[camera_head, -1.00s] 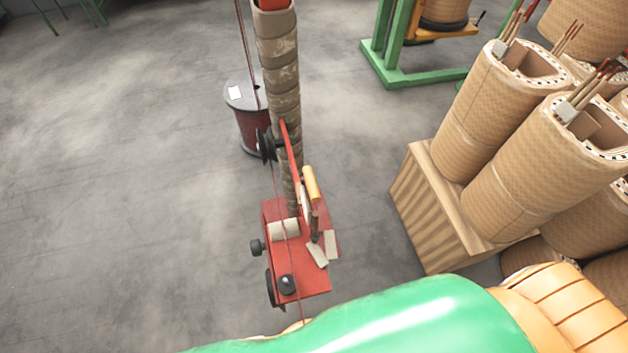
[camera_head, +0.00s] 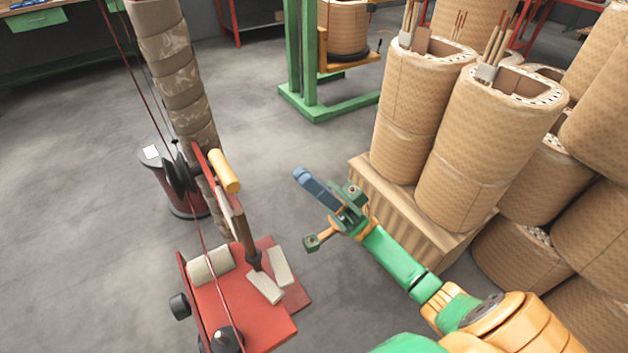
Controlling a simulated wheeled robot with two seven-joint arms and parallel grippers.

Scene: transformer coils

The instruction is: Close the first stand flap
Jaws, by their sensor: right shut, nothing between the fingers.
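My right gripper (camera_head: 305,178) is shut and empty, its blue fingers pointing up and left. It hangs over the floor in the middle of the picture, to the right of the red stand and apart from it. The red stand (camera_head: 228,300) is at the lower left, with a yellow handle (camera_head: 225,171) on an upright red arm. A green stand (camera_head: 307,100) at the top middle carries a coil (camera_head: 343,28) on an orange-yellow support (camera_head: 350,60). I cannot tell which part is the first stand flap. My left gripper is not in view.
Large brown coils (camera_head: 480,150) stand on a wooden pallet box (camera_head: 370,190) close to my right arm. A wire spool (camera_head: 150,160) stands behind the red stand. A workbench (camera_head: 40,50) is at the upper left. Grey floor lies open between the two stands.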

